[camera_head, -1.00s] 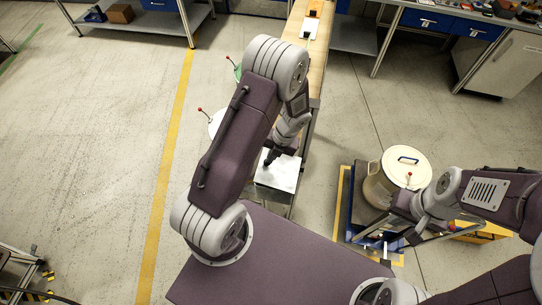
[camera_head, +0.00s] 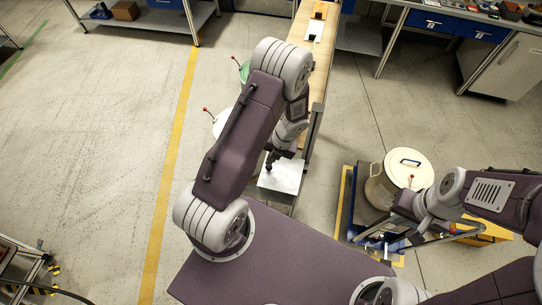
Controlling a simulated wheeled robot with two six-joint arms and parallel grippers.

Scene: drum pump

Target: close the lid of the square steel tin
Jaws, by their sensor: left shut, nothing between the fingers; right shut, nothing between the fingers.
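The square steel tin's pale, shiny lid (camera_head: 284,180) shows as a flat square at the near end of the wooden bench, just beyond my base. I cannot tell from this angle whether it lies fully flush on the tin. The tin's sides are mostly hidden. My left gripper (camera_head: 269,168) is shut and empty, its dark fingers pointing down at the lid's far left part. It looks at or just above the lid; contact is unclear. My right gripper (camera_head: 390,236) is shut and empty, low beside the cream drum, far from the tin.
A white round lid (camera_head: 222,124) and a green one (camera_head: 244,70), both with red-tipped levers, are left of the wooden bench (camera_head: 318,72). Open floor lies at left.

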